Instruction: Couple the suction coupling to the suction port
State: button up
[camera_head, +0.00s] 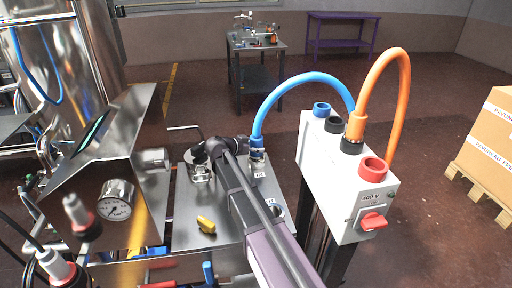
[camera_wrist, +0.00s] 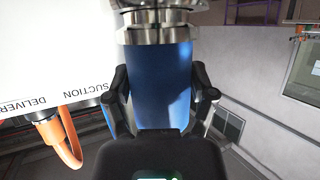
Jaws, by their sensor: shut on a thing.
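The suction coupling is a blue sleeve (camera_wrist: 160,85) with a metal collar (camera_wrist: 157,18), large in the wrist view. My gripper (camera_wrist: 160,95) is shut on the sleeve, one finger on each side. In the head view my gripper (camera_head: 238,146) reaches over the steel plate from the right. The blue hose (camera_head: 300,80) ends at the coupling's metal body (camera_head: 257,154), which looks upright above a small labelled block (camera_head: 259,172). I cannot tell which fitting is the suction port, or whether the coupling touches it; my arm hides part of that area.
The white box (camera_head: 345,165) with blue and red rings and an orange hose (camera_head: 400,90) stands close to the right of my arm. A yellow knob (camera_head: 206,224) and a gauge (camera_head: 115,199) are left of my arm. A carton (camera_head: 492,140) on a pallet stands far right.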

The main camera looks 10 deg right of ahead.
jog(key=shift+f+b, duration=0.25)
jog(key=shift+b, duration=0.05)
dwell(0.8)
jog(key=o, duration=1.2)
jog(key=shift+o, duration=0.2)
notch_tip(320, 180, up, 10)
jog(key=p, duration=1)
jog(key=shift+r, duration=0.1)
